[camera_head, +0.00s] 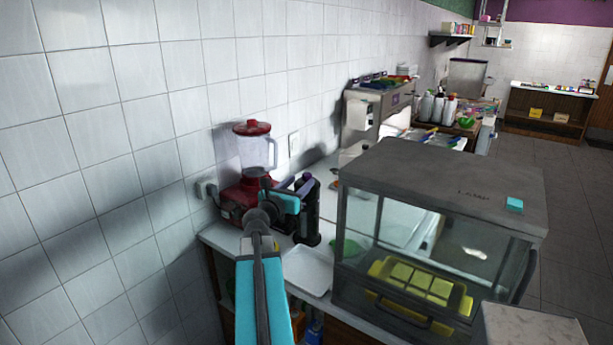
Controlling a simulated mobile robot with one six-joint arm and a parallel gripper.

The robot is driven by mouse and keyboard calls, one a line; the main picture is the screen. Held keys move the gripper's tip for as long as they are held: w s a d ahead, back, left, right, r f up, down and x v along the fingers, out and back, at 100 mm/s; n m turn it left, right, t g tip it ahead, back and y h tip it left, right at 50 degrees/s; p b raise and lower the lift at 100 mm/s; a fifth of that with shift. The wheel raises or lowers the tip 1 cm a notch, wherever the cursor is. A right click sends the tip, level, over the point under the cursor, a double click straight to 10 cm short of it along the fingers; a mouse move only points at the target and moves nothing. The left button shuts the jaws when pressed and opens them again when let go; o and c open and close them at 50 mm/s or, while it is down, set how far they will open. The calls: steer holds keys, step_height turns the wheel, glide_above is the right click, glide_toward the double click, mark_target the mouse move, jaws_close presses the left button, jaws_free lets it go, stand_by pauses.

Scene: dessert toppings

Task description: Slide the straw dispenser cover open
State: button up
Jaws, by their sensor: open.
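A tall dark upright holder (308,225) stands on the counter, right of the red blender. It may be the straw dispenser, but its cover cannot be made out for certain at this size. My gripper (304,184) is at the end of my cyan and dark arm, by the upper part of this dark holder. Its fingers are open and dark against dark, so I cannot tell whether they touch the holder. I see nothing held between them. My wrist hides part of the blender base and some of the holder's left side.
A red blender (254,150) stands against the tiled wall at left. A white tray (306,270) lies in front of the holder. A large grey glass-fronted case (440,180) with a yellow tray (420,284) inside blocks the right. Bottles (438,108) stand farther back.

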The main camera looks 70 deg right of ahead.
mark_target(305, 178)
steer(key=shift+s+d+p, duration=0.15)
steer(key=shift+d+p, duration=0.2)
steer(key=shift+d, duration=1.2)
steer(key=shift+s+d+p, duration=0.15)
steer(key=shift+d+p, duration=0.15)
steer(key=shift+d, duration=1.2)
steer(key=shift+f, duration=0.1)
jaws_close()
